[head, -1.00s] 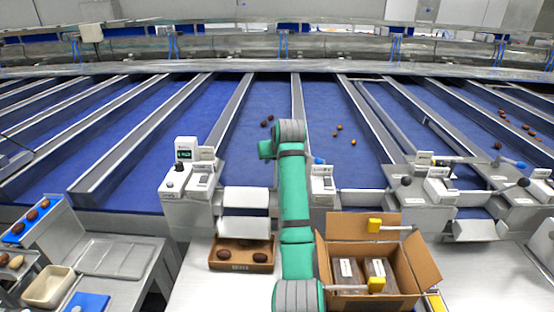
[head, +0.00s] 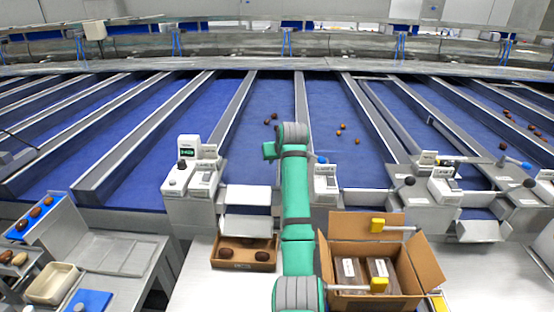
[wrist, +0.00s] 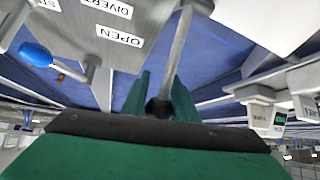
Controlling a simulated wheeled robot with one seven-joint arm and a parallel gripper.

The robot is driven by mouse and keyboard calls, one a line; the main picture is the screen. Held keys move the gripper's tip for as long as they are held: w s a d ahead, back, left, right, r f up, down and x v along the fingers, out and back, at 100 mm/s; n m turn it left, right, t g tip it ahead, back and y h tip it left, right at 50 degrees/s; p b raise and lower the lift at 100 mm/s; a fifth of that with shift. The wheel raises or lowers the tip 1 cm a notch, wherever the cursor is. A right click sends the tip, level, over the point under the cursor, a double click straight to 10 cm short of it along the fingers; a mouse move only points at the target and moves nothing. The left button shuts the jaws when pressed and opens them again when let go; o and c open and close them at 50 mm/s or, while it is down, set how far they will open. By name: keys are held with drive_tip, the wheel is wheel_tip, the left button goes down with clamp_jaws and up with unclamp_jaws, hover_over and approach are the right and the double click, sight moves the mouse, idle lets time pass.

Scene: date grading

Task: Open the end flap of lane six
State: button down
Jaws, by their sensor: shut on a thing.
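My gripper (wrist: 160,100) is shut on a metal lever (wrist: 176,50) at its dark round knob (wrist: 158,108). The lever comes from a grey control box (wrist: 110,30) with labels reading OPEN and DIVERT; that box shows in the head view (head: 327,186) just right of my arm. A blue knob (wrist: 36,55) is on the same box. A white flap-like panel (head: 250,195) spans the end of the blue lane (head: 262,150) left of my arm. I cannot read any lane number.
A control box with a green display (head: 188,180) stands left of the lane end. A brown tray with dates (head: 245,265) and an open cardboard carton (head: 335,258) sit below on the bench. More levers with black knobs (head: 405,183) stand to the right.

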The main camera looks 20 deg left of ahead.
drive_tip(key=shift+s+a+f, duration=0.2)
drive_tip(key=shift+s+f, duration=0.05)
drive_tip(key=shift+f, duration=0.4)
drive_tip(key=c, duration=1.4)
unclamp_jaws()
drive_tip(key=shift+c, duration=0.2)
drive_tip(key=shift+w+d+r, duration=0.1)
drive_tip(key=shift+r, duration=0.2)
drive_tip(key=v, duration=1)
drive_tip(key=shift+r, duration=0.25)
drive_tip(key=shift+d, duration=0.1)
drive_tip(key=shift+s, duration=0.25)
